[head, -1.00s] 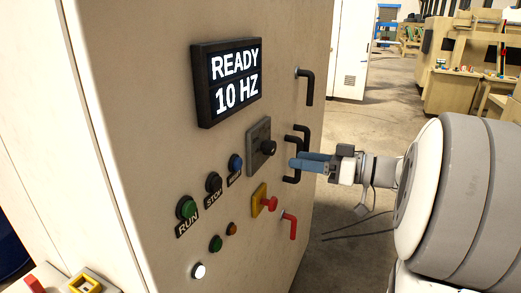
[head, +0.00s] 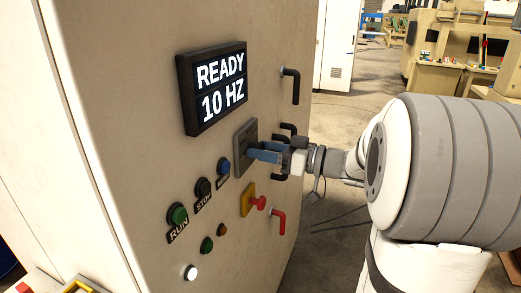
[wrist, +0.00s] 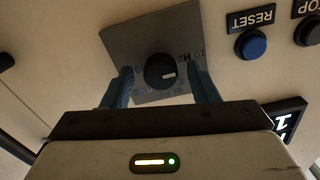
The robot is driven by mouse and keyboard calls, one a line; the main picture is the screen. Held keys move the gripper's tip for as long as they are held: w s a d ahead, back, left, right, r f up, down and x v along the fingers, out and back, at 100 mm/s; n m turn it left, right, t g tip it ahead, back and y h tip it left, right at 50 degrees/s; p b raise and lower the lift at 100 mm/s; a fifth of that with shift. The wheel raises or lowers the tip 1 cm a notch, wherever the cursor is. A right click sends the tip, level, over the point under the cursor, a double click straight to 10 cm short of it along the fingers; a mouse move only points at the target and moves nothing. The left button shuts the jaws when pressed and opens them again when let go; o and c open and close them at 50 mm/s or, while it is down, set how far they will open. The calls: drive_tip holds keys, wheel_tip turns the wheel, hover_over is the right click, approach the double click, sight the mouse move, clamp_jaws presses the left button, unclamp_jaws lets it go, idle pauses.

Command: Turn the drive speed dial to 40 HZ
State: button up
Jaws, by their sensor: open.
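The drive speed dial (wrist: 160,71) is a round black knob with a pale pointer mark on a grey square plate (wrist: 130,34). In the head view the same plate (head: 240,142) shows, but my gripper hides the knob. My gripper (wrist: 165,80) is open, its two blue fingers on either side of the knob. I cannot tell if they touch it. In the head view my gripper (head: 252,150) reaches the plate from the right. The display (head: 217,88) above reads READY, 10 HZ.
Left of the dial are a blue button (head: 223,167), a black STOP button (head: 203,188) and a green RUN button (head: 178,214). A red knob on a yellow plate (head: 249,202) sits below. Black handles (head: 291,86) and a red lever (head: 280,219) project at the right.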

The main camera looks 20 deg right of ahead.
drive_tip(key=shift+c, duration=0.3)
drive_tip(key=c, duration=0.9)
drive_tip(key=shift+a, duration=0.15)
drive_tip(key=shift+f+b, duration=0.15)
drive_tip(key=shift+b, duration=0.25)
drive_tip(key=shift+f+b, duration=0.1)
drive_tip(key=shift+b, duration=0.3)
